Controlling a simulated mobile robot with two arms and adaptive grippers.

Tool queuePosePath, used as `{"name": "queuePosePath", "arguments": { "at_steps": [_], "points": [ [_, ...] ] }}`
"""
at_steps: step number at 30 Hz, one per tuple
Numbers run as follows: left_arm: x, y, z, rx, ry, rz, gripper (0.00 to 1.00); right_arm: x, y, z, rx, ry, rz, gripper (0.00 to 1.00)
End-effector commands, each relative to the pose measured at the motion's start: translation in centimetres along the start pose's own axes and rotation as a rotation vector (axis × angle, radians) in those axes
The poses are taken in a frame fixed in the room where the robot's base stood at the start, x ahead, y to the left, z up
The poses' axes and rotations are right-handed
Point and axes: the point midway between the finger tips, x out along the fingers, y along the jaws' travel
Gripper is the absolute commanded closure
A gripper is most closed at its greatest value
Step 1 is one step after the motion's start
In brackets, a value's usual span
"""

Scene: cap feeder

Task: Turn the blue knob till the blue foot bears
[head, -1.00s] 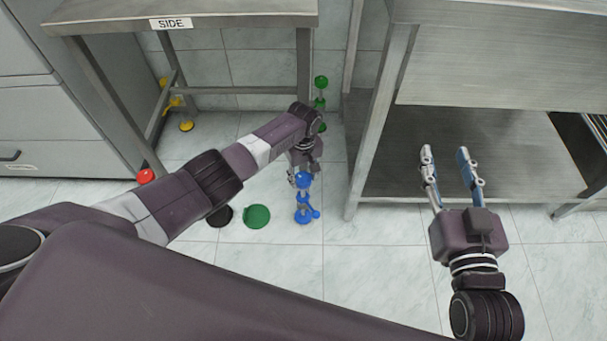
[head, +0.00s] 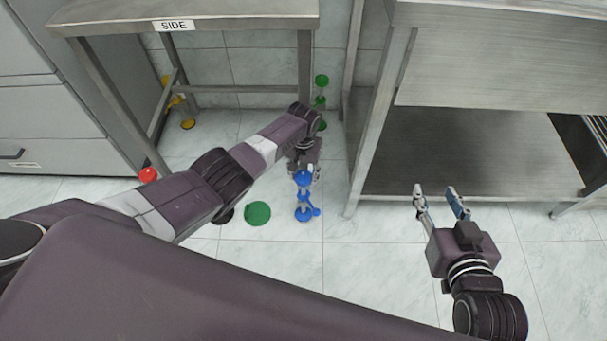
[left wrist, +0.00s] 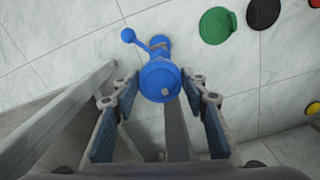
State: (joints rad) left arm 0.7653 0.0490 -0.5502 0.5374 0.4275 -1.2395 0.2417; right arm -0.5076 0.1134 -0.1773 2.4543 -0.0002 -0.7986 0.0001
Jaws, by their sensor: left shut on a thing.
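The blue knob (head: 303,178) is the round top of an upright blue piece under the front right leg of the side table. The blue foot (head: 303,214) is at its bottom, by the floor tiles, with a small blue ball arm (head: 316,211) to the right. Whether the foot touches the floor I cannot tell. My left gripper (head: 304,168) is over the knob; in the left wrist view its fingers (left wrist: 160,95) stand either side of the knob (left wrist: 160,82), shut on it. My right gripper (head: 436,194) is open and empty, well to the right.
The side table (head: 185,20) stands above. A green disc (head: 257,214) lies on the floor, with a black disc (left wrist: 263,13) beside it. A green foot (head: 320,100), yellow foot (head: 187,123) and red knob (head: 148,174) mark other legs. A steel shelf (head: 450,150) is to the right.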

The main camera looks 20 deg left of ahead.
Motion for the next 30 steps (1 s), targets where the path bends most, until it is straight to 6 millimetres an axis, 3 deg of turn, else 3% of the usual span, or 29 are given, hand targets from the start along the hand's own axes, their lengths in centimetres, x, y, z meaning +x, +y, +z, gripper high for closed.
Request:
{"name": "queuePosePath", "arguments": {
  "at_steps": [17,30],
  "points": [
    [-0.12,-0.12,-0.11,0.546,0.001,0.001,0.84,-0.1,0.06,0.71,0.0,-0.03,0.001,0.6],
    [-0.14,-0.21,-0.25,0.965,0.002,0.0,0.84,-0.02,0.05,-0.05,0.0,0.006,0.001,0.6]
  ]
}}
